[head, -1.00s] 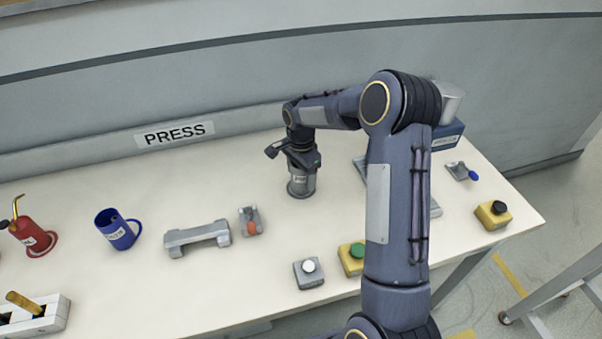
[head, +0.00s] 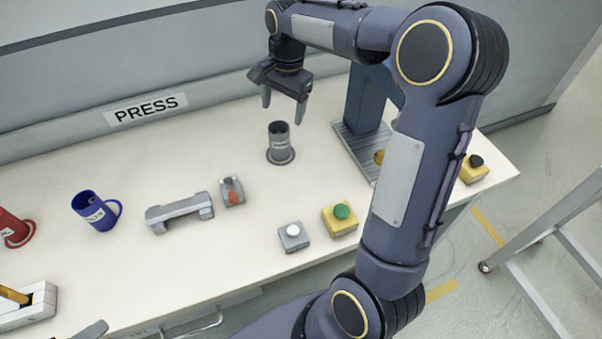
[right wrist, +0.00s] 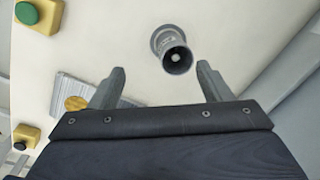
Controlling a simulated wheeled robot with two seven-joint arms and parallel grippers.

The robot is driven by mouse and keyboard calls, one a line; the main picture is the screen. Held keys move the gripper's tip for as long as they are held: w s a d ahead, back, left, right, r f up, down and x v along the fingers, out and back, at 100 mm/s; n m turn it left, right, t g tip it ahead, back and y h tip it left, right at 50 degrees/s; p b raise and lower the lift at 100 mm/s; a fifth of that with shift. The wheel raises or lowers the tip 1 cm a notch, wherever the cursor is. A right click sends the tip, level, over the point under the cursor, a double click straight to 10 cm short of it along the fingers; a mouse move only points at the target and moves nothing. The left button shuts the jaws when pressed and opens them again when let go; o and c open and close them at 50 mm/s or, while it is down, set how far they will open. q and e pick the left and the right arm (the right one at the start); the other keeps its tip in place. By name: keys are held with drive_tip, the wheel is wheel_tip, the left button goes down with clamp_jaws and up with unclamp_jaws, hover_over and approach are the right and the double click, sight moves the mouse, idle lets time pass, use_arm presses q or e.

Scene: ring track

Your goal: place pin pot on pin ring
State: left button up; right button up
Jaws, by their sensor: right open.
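The pin pot (head: 279,136) is a grey open-topped cup with a label. It stands upright on the table, with the grey pin ring (head: 282,157) around its foot. In the right wrist view, the pot (right wrist: 173,52) is seen into its open top, with a pale spot inside, and the ring (right wrist: 156,36) shows at its base. My right gripper (head: 284,103) is open and empty above the pot, its fingers apart and clear of it. At the bottom left edge, a small grey part may be my left gripper; its jaws cannot be made out.
A blue press (head: 366,100) stands right of the pot, partly behind my right arm. Left are a blue mug (head: 95,212), a grey handle bar (head: 180,212) and a small red-knobbed clamp (head: 232,192). White (head: 293,236) and green (head: 341,217) button boxes sit in front.

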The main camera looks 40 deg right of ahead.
drive_tip(key=s+a+r+n+t+y, duration=0.1)
drive_tip(key=s+a+r+n, duration=0.15)
drive_tip(key=s, duration=0.45)
drive_tip(key=s+a+r+n+t+y, duration=0.1)
drive_tip(key=s+a+n+t, duration=0.1)
drive_tip(key=s+n, duration=0.35)
drive_tip(key=s+a+f+n, duration=0.2)
drive_tip(key=s+a, duration=0.1)
drive_tip(key=s, duration=0.3)
drive_tip(key=s+a+f+n+t+y, duration=0.1)
drive_tip(key=s+a+f+n, duration=0.1)
drive_tip(key=s, duration=0.4)
drive_tip(key=shift+s+a+t, duration=0.3)
drive_tip(key=shift+s+a, duration=0.05)
drive_tip(key=shift+a, duration=0.2)
drive_tip(key=shift+f, duration=0.1)
